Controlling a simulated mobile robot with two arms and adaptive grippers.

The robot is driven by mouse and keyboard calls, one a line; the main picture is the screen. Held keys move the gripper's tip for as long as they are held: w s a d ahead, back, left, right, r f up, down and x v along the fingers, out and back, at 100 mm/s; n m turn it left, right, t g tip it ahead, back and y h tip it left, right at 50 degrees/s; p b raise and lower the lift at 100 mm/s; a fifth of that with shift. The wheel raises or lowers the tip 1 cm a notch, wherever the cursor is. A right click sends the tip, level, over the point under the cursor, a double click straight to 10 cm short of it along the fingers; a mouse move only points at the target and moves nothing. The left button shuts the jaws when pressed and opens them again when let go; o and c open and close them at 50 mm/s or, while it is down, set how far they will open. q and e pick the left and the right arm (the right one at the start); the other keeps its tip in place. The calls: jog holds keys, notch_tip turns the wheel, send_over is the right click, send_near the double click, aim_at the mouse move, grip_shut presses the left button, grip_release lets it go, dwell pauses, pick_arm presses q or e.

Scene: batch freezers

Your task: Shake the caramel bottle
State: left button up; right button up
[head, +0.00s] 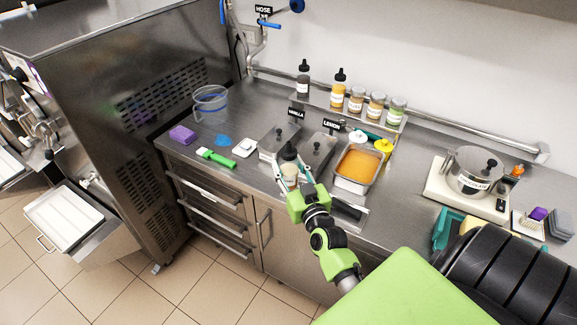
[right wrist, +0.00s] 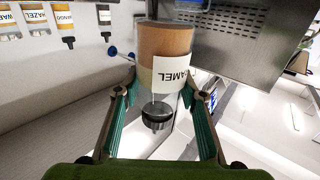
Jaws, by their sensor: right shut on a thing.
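The caramel bottle (head: 289,153) shows in the head view with its dark cap up, between the fingers of my right gripper (head: 292,172). My right gripper is shut on it, over the front part of the counter. In the right wrist view the caramel bottle (right wrist: 165,45) has a tan body and a white label partly readable as "AMEL". Its dark cap points toward the palm of my right gripper (right wrist: 160,105). The fingers hide part of the bottle in the head view. I cannot tell whether its base touches the counter. My left gripper is not in view.
Lidded bins labelled vanilla (head: 280,139) and lemon (head: 318,150) and an orange-filled pan (head: 359,165) lie close by. Several bottles and jars stand on a back shelf (head: 320,103). A green-handled tool (head: 215,158) lies left. A pot (head: 474,172) stands right.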

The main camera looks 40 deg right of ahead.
aim_at(290, 146)
jog(key=shift+r, duration=0.55)
notch_tip(290, 146, up, 7)
jog(key=shift+r, duration=0.1)
